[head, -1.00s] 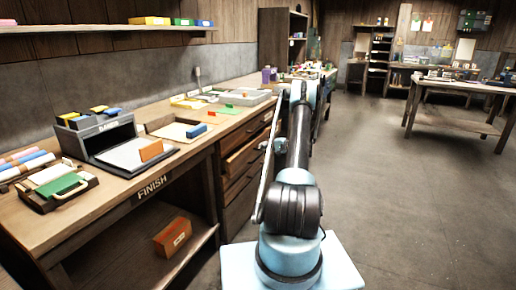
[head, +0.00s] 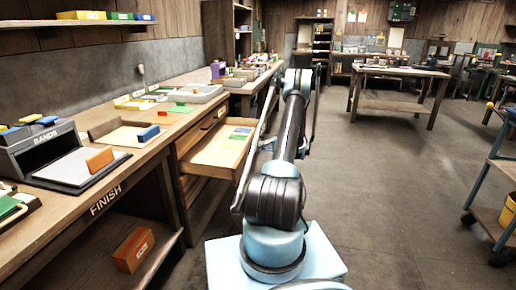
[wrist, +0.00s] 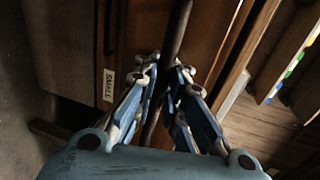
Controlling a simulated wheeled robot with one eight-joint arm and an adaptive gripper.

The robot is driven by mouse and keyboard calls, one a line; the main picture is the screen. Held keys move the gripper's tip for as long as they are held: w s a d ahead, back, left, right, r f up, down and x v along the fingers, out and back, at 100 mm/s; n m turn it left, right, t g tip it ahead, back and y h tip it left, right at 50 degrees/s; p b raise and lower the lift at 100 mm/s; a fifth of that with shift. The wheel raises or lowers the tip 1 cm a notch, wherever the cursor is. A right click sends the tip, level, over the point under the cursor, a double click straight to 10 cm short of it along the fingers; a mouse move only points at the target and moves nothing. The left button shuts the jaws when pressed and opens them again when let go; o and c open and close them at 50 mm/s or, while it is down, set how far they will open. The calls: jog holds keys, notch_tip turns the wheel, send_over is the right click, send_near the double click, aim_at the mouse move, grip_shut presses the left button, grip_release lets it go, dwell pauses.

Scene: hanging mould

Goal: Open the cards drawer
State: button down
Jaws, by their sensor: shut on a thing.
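A wooden drawer (head: 208,152) under the long workbench stands pulled well out in the head view. A label reading SMALL (wrist: 109,85) shows on a wooden front beside the fingers. In the head view my arm covers the drawer's right end, and its front label cannot be read.
The bench (head: 150,157) runs along the left wall with trays and a BANDS box (head: 40,150) on top. An orange box (head: 134,249) sits on the shelf below. Open floor (head: 390,190) lies to the right, with a blue-framed cart (head: 492,185) at the far right.

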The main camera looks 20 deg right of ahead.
jog(key=shift+f+v, duration=0.15)
jog(key=shift+v, duration=0.5)
jog(key=shift+f+v, duration=0.15)
jog(key=shift+v, duration=0.55)
jog(key=c, duration=1.7)
grip_release()
jog(key=shift+o, duration=0.2)
jog(key=shift+d, duration=0.1)
jog(key=v, duration=1.1)
jog(key=shift+s+d, duration=0.3)
jog(key=shift+d, duration=0.05)
jog(key=shift+f, duration=0.1)
